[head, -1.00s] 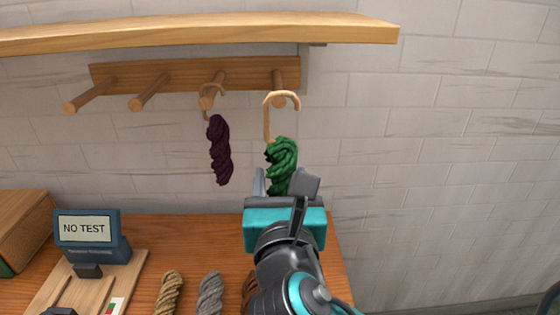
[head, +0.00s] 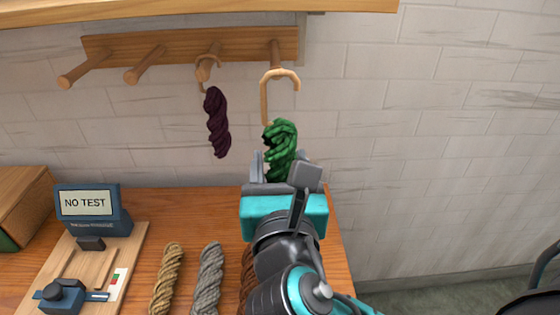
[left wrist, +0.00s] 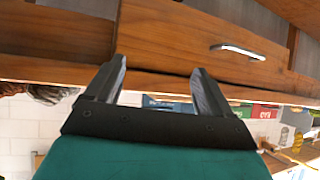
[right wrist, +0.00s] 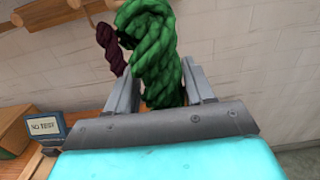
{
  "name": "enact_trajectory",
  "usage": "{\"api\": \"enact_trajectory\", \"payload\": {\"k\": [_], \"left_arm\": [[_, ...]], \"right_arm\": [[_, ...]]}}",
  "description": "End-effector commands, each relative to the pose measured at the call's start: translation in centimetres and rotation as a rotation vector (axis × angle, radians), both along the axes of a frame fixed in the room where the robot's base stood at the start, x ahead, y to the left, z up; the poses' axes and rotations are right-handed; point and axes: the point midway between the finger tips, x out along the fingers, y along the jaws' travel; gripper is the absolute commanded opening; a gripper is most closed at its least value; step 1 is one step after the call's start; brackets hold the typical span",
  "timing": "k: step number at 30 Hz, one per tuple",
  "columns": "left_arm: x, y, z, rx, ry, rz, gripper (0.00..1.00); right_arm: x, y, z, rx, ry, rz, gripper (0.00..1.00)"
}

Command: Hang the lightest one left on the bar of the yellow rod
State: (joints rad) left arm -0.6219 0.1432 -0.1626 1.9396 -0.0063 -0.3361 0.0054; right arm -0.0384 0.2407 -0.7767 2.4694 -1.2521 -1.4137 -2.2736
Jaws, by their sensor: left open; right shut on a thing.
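A green skein (head: 281,148) with a wooden hook (head: 265,98) is held upright by my right gripper (head: 285,172), which is shut on it. The hook's curved top is at the rightmost peg (head: 276,55); whether it bears on it I cannot tell. The green skein also fills the upper right wrist view (right wrist: 155,45). A dark purple skein (head: 217,122) hangs on the peg to its left. A tan skein (head: 167,278), a grey skein (head: 207,278) and a partly hidden brown skein (head: 248,268) lie on the table. My left gripper (left wrist: 157,82) is open and empty before a drawer. No rod clearly reads as yellow.
Two pegs (head: 80,72) (head: 145,68) at the left of the rack are empty. A shelf (head: 200,15) runs above the rack. A device (head: 92,210) reading "NO TEST" stands on a wooden board on the table (head: 190,205). A wooden box (head: 22,205) is at far left.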

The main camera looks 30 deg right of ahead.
Motion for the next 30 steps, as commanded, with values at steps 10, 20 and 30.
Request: {"api": "enact_trajectory", "payload": {"k": [10,20,30], "left_arm": [[-0.2,0.0,0.0,-0.001,0.004,0.000,0.83],[-0.3,0.0,0.0,0.000,0.005,0.000,0.83],[-0.3,0.0,0.0,0.000,0.005,0.000,0.83]], "right_arm": [[0.1,0.1,0.0,0.000,-0.001,0.000,0.23],[0.7,1.5,0.0,0.001,0.000,0.001,0.23],[1.5,3.0,0.0,0.002,-0.001,0.001,0.23]]}}
